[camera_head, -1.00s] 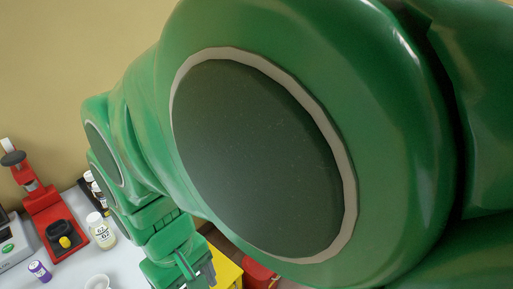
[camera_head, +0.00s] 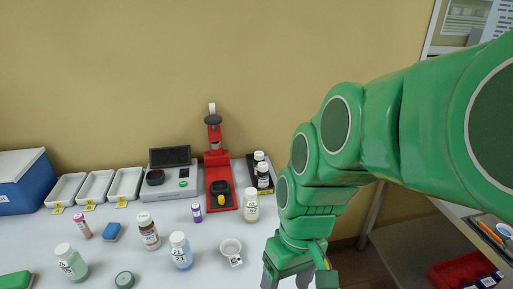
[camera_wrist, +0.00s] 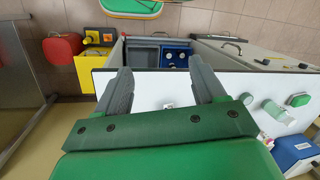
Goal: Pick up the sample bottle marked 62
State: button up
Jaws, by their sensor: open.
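The sample bottle marked 62 (camera_head: 251,206) stands upright on the white bench in the head view. It has a white cap, a pale yellow body and a white label. It stands right of the red press (camera_head: 219,178) and in front of a dark rack. My gripper (camera_head: 287,277) is in the lower middle of the head view, to the right of and nearer than the bottle, apart from it. In the wrist view my gripper (camera_wrist: 160,68) has its two fingers spread with nothing between them. I cannot make out the bottle marked 62 in the wrist view.
A white cup (camera_head: 231,248), a brown bottle (camera_head: 148,232), a bottle marked 21 (camera_head: 180,252) and a purple-capped vial (camera_head: 196,213) stand left of my gripper. The dark rack (camera_head: 252,170) holds dark bottles. A yellow box (camera_wrist: 91,68) stands beyond the bench edge.

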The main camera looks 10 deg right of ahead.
jog(key=w+a+n+y, duration=0.4)
jog(key=w+a+n, duration=0.1)
jog(key=w, duration=0.4)
jog(key=n+t+y, duration=0.5)
jog(key=t+y, duration=0.1)
jog(key=t, duration=0.2)
send_near(254, 191)
jog(key=x, duration=0.3)
jog(key=shift+x, duration=4)
grip_shut()
